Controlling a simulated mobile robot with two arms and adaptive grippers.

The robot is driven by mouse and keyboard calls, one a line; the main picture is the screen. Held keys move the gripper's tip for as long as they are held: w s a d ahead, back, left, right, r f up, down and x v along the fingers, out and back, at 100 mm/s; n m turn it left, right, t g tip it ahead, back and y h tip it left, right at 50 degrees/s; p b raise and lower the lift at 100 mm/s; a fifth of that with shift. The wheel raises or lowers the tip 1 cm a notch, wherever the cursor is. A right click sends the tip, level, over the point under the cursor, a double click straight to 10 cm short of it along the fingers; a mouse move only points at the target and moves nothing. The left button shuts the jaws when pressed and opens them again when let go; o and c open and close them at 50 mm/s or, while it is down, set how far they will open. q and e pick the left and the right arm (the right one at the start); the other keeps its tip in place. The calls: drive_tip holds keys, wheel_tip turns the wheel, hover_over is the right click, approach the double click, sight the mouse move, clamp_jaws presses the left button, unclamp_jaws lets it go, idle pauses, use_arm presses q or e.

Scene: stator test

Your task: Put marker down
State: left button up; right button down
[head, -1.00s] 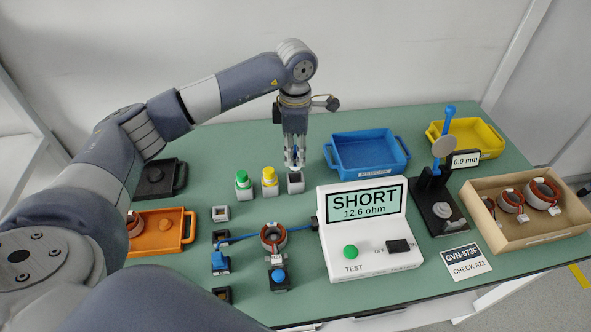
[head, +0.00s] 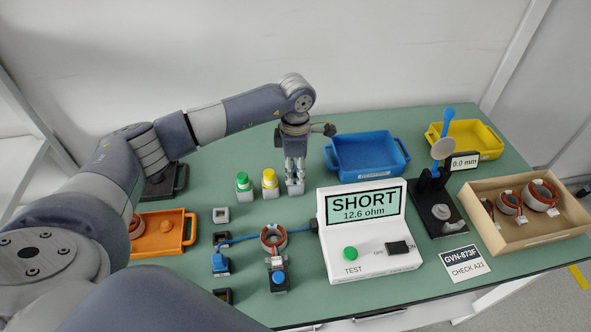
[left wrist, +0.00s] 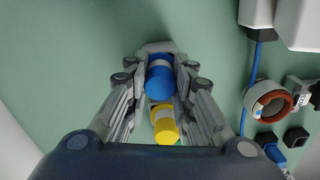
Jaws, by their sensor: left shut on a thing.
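My left gripper (head: 295,182) points straight down at the small grey holder (head: 295,189) at the right end of the marker row. In the left wrist view its fingers are shut on a blue marker (left wrist: 159,84). In the head view the fingers hide most of this marker, and I cannot tell how deep it sits in the holder. A yellow marker (head: 270,181) and a green marker (head: 243,184) stand upright to its left, each in a holder. The yellow one also shows in the left wrist view (left wrist: 164,128). My right gripper is not in view.
The white tester (head: 370,262) reading SHORT stands in front, right of the gripper. A blue tray (head: 368,170) is close by on the right. A stator (head: 273,238) sits at the front with clips. An orange tray (head: 164,253) lies left. The mat behind the markers is clear.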

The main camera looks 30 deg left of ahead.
use_arm(q)
drive_tip(key=o, duration=1)
drive_tip(key=shift+r+p, duration=0.6)
drive_tip(key=shift+r, duration=0.05)
wheel_tip(320, 180, up, 12)
drive_tip(key=b, duration=0.3)
drive_tip(key=shift+f, duration=0.2)
drive_tip(key=shift+s+f, duration=0.1)
drive_tip(key=shift+f, duration=0.05)
